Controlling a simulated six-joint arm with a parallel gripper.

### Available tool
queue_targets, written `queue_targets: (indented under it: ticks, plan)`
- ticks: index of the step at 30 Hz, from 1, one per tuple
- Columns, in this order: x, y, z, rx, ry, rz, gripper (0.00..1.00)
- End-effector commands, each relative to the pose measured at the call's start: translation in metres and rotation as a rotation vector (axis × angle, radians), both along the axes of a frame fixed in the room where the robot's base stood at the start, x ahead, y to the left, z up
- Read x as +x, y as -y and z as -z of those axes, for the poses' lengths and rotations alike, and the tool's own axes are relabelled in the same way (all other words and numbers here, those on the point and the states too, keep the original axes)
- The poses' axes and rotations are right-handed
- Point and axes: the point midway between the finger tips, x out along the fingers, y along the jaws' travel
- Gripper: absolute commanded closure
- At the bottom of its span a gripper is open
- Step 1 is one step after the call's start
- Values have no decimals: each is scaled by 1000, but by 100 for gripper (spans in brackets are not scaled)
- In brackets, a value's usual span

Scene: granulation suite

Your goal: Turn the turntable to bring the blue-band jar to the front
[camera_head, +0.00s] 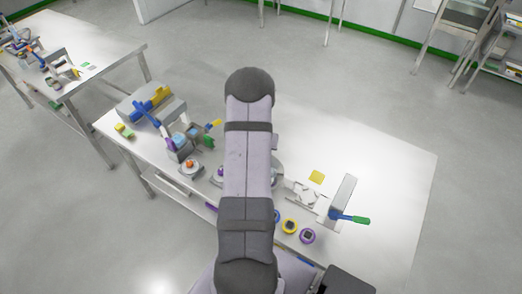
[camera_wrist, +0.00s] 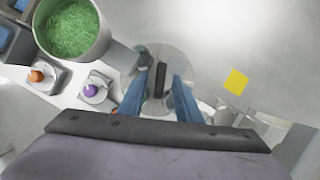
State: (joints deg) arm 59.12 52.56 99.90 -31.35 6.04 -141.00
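In the wrist view the pale round turntable (camera_wrist: 188,66) lies below my gripper (camera_wrist: 161,78). My gripper's two blue fingers are apart, over the disc. A dark upright bar (camera_wrist: 160,80) shows between them, with gaps on both sides; I cannot tell whether it belongs to the turntable. In the head view my arm covers most of the turntable, and only its right edge (camera_head: 278,174) shows. A grey-walled container of green granules (camera_wrist: 72,28) stands at the upper left of the wrist view. I cannot make out a blue band on any jar.
An orange knob (camera_head: 190,164) and a purple knob (camera_head: 221,171) are left of my arm. A yellow square (camera_head: 316,177) and a stand with a green-ended blue handle (camera_head: 349,218) are right. The bench's right end is clear.

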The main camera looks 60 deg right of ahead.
Motion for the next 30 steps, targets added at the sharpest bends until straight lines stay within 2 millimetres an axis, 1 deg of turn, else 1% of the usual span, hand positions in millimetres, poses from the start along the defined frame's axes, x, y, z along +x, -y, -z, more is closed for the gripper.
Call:
queue_targets:
  ticks: [15, 21, 29, 30]
  plan:
    - [-7, -20, -54, -3, 2, 0, 69]
    - [-9, -24, -63, -1, 2, 0, 69]
    - [-10, -24, -64, -1, 2, 0, 69]
    - [-10, -24, -64, -1, 2, 0, 74]
